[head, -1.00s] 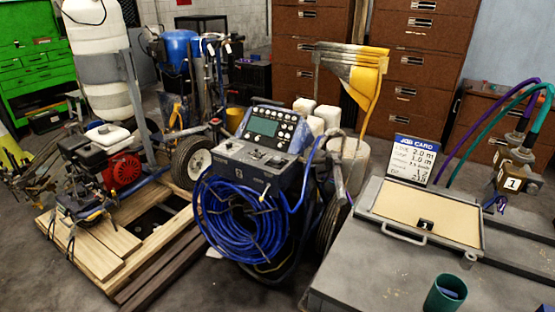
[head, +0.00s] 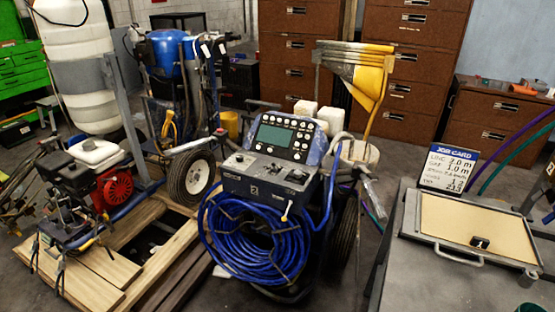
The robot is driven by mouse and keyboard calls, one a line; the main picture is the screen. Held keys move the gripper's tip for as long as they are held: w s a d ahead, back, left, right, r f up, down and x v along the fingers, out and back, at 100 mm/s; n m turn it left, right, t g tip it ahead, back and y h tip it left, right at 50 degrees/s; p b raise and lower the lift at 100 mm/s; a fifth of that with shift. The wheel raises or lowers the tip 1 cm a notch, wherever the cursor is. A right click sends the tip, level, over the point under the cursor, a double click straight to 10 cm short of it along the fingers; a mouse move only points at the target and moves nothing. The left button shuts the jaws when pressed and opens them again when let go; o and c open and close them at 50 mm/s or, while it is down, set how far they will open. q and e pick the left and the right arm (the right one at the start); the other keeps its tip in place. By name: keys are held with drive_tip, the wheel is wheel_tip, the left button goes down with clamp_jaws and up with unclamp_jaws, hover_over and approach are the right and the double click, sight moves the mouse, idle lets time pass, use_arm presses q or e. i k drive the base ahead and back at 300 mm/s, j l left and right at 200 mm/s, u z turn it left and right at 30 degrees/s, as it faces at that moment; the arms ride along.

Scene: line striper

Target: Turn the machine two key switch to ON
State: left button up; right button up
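Machine two is the striper in the middle, with a "2" label (head: 254,191) on its grey front panel (head: 232,178). A coil of blue hose (head: 255,240) hangs below that panel. Above it, a tilted console (head: 283,138) has a greenish screen and several round knobs. Small controls sit on top of the grey panel, including a dark block (head: 297,176) at its right. Which control is the key switch, and its position, is too small to tell. Neither of my grippers is in view.
A pallet (head: 105,265) with a red engine (head: 118,187) stands at the left. A grey table (head: 395,260) at the right holds a framed tan board (head: 470,235) and a job card (head: 447,170). Brown cabinets (head: 420,70) line the back. A yellow flag-like sheet (head: 365,80) stands behind the machine.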

sight(297, 175)
drive_tip(key=i+j+z, duration=0.1)
drive_tip(key=i+j, duration=0.4)
drive_tip(key=i, duration=0.2)
drive_tip(key=i+j+z, duration=0.15)
drive_tip(key=i+j, duration=0.4)
drive_tip(key=i, duration=0.45)
